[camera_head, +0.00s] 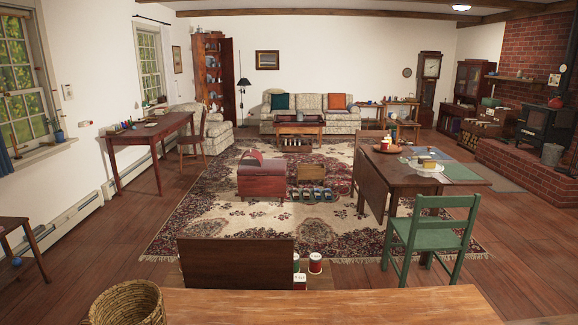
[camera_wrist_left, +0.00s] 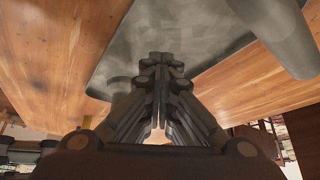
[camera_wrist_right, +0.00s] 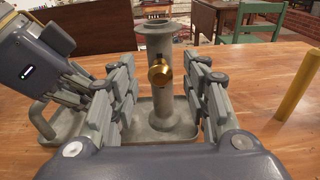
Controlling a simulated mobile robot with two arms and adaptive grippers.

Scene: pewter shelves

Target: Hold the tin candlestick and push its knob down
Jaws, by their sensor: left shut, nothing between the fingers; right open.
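The tin candlestick (camera_wrist_right: 158,38) stands upright on a wooden table in the right wrist view. It has a grey column, a flat tray base, a loop handle at the left and a brass knob (camera_wrist_right: 161,73) on the column. My right gripper (camera_wrist_right: 158,65) is open, its fingers on either side of the column; I cannot tell whether they touch it. In the left wrist view my left gripper (camera_wrist_left: 159,60) is shut and empty over the candlestick's grey tray (camera_wrist_left: 205,35), with the column at upper right. The head view shows neither gripper nor the candlestick.
The wooden table top (camera_head: 330,305) crosses the bottom of the head view, with a wicker basket (camera_head: 128,303) at its left. A yellow stick (camera_wrist_right: 298,88) stands to the right of the candlestick. A green chair (camera_head: 436,235) is beyond the table.

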